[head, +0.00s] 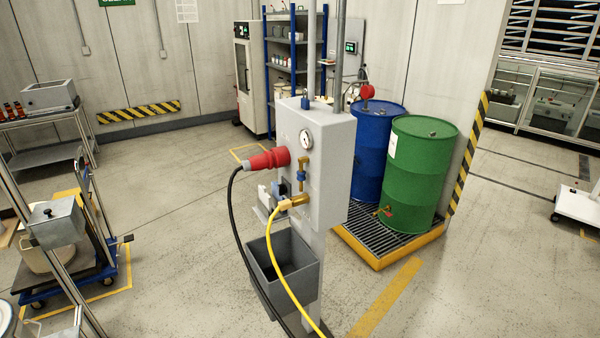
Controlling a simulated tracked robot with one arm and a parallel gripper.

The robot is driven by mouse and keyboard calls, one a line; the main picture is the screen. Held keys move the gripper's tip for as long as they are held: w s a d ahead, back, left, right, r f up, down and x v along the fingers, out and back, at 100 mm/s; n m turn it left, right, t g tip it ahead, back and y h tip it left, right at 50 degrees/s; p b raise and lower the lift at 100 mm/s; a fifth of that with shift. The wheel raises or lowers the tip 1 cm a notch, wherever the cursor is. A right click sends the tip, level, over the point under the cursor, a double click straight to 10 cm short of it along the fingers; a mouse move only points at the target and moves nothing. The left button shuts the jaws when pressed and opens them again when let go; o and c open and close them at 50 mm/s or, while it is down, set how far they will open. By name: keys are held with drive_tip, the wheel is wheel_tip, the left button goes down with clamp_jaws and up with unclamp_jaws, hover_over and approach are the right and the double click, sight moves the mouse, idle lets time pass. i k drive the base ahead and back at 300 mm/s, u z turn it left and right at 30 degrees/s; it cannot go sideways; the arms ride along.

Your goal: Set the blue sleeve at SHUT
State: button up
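A grey box panel (328,150) stands on a post in the middle of the head view. On its left face is a short upright brass pipe (304,162) with a small blue part (303,175) around it, which looks like the blue sleeve. Any SHUT marking is too small to read, so I cannot tell the sleeve's setting. Below it a brass fitting (299,200) joins a yellow hose (285,250). My gripper is not in view.
A red plug (268,159) with a black cable and a round gauge (306,139) sit on the panel. A grey bin (283,268) hangs below. Blue (372,140) and green (421,170) drums stand behind right. Carts stand at left. Floor is open between.

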sight(301, 176)
drive_tip(key=u, duration=0.35)
drive_tip(key=i, duration=1.9)
